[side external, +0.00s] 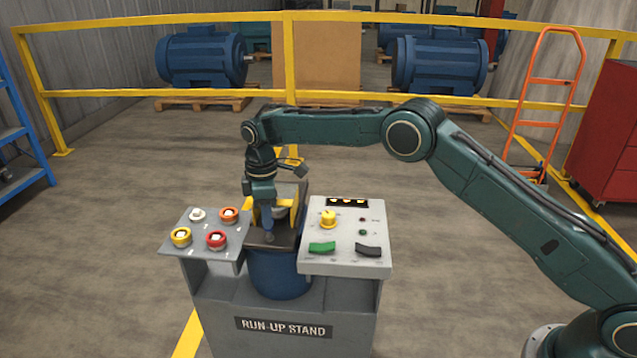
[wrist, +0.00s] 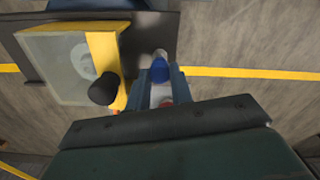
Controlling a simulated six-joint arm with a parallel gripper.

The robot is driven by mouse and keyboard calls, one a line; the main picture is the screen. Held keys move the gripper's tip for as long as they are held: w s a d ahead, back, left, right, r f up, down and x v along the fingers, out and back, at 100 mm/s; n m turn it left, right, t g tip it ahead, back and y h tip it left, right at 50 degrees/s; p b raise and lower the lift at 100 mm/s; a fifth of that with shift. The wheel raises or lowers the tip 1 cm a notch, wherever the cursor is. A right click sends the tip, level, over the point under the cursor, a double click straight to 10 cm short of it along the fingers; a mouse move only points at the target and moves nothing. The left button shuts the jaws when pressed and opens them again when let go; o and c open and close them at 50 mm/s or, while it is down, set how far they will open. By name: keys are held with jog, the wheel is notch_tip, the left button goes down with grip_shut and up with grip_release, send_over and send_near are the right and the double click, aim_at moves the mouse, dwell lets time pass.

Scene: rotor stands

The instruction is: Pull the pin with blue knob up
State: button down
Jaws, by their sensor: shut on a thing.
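The blue knob (wrist: 160,72) shows in the wrist view between the fingertips of my gripper (wrist: 161,82), with a pale metal part beyond it. My gripper is shut on this knob. In the side external view my gripper (side external: 268,234) points down over the dark top plate (side external: 258,240) of the run-up stand (side external: 285,310). There the fingers hide the knob and its pin. I cannot tell how far up the pin stands.
A yellow-framed clear guard (wrist: 102,60) with a black knob (wrist: 103,90) is close beside my fingers. A button panel (side external: 207,245) stands left and a switch panel (side external: 347,258) right. A yellow rail (side external: 350,97) runs behind.

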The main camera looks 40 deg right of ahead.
jog(key=c, duration=1.5)
grip_release()
jog(key=shift+r, duration=0.2)
jog(key=shift+r, duration=0.1)
notch_tip(320, 180, up, 14)
